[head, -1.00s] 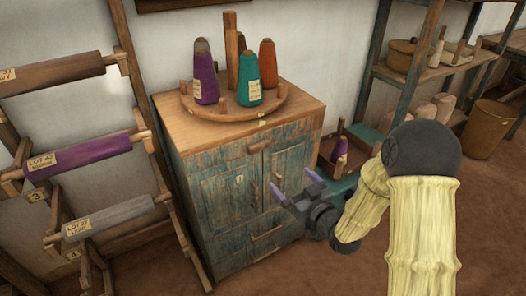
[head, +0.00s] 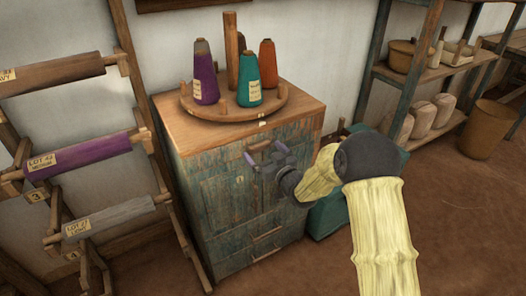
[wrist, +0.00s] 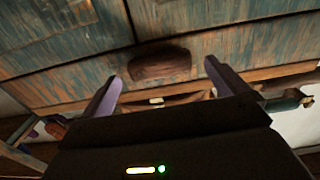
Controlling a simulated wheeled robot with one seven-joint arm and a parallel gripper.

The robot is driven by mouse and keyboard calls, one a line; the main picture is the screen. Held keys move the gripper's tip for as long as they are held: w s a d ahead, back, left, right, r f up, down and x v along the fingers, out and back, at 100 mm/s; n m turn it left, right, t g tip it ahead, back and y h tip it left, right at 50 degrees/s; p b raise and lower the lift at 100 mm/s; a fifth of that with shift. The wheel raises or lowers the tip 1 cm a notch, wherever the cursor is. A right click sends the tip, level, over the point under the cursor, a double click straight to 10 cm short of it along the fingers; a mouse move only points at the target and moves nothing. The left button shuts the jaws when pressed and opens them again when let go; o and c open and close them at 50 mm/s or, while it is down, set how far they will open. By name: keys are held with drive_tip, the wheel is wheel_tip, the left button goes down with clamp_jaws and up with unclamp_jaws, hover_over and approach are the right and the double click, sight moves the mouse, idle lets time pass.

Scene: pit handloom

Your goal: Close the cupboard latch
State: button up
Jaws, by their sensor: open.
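The blue-green cupboard (head: 222,205) has a drawer across the top and two doors below. My gripper (head: 266,153) is open in front of the drawer, its two purple fingers apart and pointing at the cupboard. A brown wooden pull (wrist: 160,63), seemingly the drawer's, appears between and just beyond the fingertips in the wrist view; nothing is visibly gripped, and I cannot tell whether they touch.
A round wooden stand (head: 215,113) with purple, teal and orange cones sits on the cupboard top. A roller rack (head: 150,150) stands close on the left. A teal box (head: 330,215) stands to the right, partly hidden by my arm. Open floor lies in front.

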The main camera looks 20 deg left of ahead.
drive_tip(key=shift+w+a, duration=0.45)
drive_tip(key=c, duration=1)
